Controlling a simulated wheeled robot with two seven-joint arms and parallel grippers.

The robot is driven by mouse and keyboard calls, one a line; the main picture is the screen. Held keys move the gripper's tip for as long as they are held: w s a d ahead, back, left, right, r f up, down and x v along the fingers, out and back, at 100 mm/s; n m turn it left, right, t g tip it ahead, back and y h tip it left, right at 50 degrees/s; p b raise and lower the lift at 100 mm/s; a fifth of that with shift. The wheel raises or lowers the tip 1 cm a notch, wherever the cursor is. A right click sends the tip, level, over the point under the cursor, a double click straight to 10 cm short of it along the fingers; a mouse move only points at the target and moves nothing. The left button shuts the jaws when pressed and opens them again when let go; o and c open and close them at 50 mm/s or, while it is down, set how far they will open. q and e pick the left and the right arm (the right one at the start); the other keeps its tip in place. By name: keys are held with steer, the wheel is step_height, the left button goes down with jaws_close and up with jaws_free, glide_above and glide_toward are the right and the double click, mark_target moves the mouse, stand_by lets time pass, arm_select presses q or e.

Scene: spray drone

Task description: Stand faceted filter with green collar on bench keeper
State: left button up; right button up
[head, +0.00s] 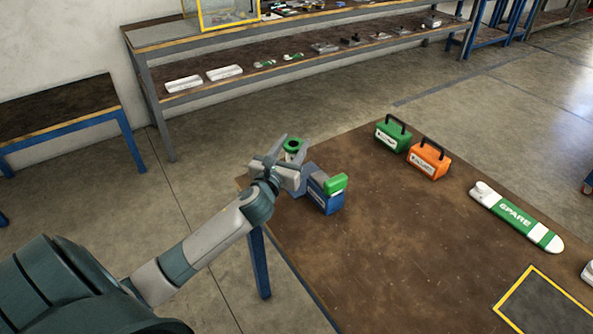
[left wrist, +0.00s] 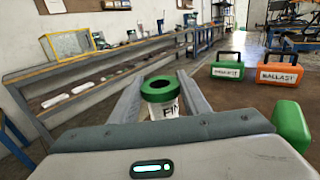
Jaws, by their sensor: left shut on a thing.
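The filter, white with a green ring collar (head: 292,146), is between the fingers of my left gripper (head: 290,152), at the bench's far left corner. In the left wrist view the filter's green collar (left wrist: 160,89) has a dark round opening, and part of its lettering shows on the white body below. My left gripper is shut on it. The filter's lower end is hidden. My right gripper is not in view.
The brown bench (head: 400,235) is largely clear in the middle. A green case (head: 391,137) and an orange case (head: 429,161) stand at its far edge, with a white and green SPARE part (head: 516,217) to the right. A yellow-outlined dark square (head: 545,306) is at front right.

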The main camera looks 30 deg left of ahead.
mark_target(293, 157)
arm_select(q)
step_height(293, 157, down, 4)
steer(key=shift+f, duration=0.1)
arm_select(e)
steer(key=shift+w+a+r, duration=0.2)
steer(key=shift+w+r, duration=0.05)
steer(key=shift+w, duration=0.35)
arm_select(q)
step_height(293, 157, down, 3)
steer(key=shift+r+b, duration=0.1)
steer(key=shift+b, duration=0.35)
steer(key=shift+f, duration=0.45)
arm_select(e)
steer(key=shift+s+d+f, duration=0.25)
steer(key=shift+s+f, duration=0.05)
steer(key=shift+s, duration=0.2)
arm_select(q)
steer(key=shift+f, duration=0.1)
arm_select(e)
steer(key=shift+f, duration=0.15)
